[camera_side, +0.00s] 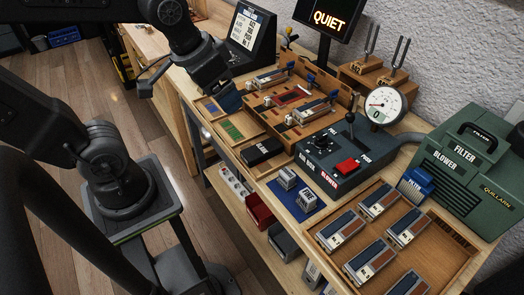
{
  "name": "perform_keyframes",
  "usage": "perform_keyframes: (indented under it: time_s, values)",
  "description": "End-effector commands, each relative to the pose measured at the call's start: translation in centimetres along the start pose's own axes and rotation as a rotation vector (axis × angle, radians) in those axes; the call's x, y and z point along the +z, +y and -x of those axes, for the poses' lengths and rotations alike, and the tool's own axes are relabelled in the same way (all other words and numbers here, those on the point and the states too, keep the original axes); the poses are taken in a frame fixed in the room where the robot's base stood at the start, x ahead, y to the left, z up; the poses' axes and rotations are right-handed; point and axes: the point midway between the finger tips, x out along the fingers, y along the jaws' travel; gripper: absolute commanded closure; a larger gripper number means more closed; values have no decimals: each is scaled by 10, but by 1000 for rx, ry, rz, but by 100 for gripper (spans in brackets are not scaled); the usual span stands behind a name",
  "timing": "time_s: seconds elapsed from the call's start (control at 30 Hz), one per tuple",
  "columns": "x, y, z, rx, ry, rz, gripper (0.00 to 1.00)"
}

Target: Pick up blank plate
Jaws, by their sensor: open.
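My gripper (222,92) hangs at the end of my arm, above the left edge of the workbench, near the small wooden trays. It is open, and I see nothing held in it; its fingertips are small and dark here. A tray with a green plate (232,130) lies just below it in the picture. Another tray with a blue plate (211,107) lies to its left and is partly beside the hand. I cannot tell which piece is the blank plate; no label on these plates is readable.
A wooden piano action frame (256,114) stands right of the trays. A black box (262,151) lies in front. A dark control box (345,155) with a lever and red button stands farther right. A wooden tray (463,262) holds several modules. The green blower (465,165) stands at right.

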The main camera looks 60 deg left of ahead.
Motion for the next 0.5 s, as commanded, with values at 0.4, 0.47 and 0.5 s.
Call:
perform_keyframes:
  time_s: [0.4,0.47,0.5]
  values:
    - [-58,-19,-104,4,-330,-10,17]
    - [-61,-22,-116,6,-358,-11,17]
    - [-62,-22,-122,7,-372,-12,17]
